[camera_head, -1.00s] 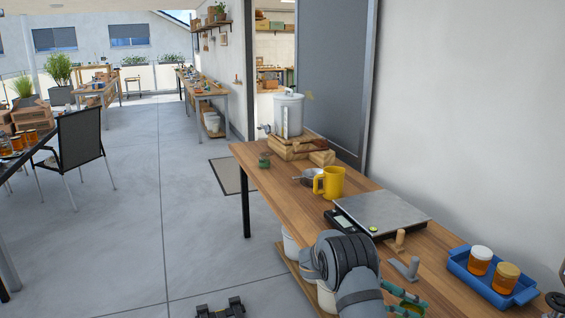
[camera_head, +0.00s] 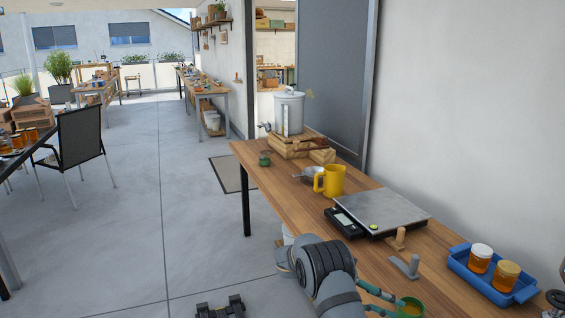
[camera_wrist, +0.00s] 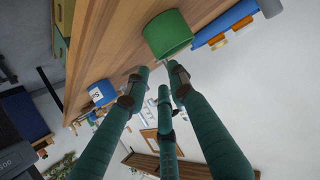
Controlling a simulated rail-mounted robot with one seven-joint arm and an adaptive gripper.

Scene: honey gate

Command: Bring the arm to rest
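My gripper (camera_wrist: 162,78) has green fingers that show in the wrist view. The fingertips stand apart with nothing between them, so it looks open and empty. A green cup-like container (camera_wrist: 168,33) is just beyond the tips, by the wooden table (camera_wrist: 110,45); I cannot tell whether they touch. In the head view my arm reaches in from the bottom over the near side of the table (camera_head: 275,190). The green fingers (camera_head: 380,299) point right, towards a green container with an amber inside (camera_head: 411,306), at the bottom edge of the picture.

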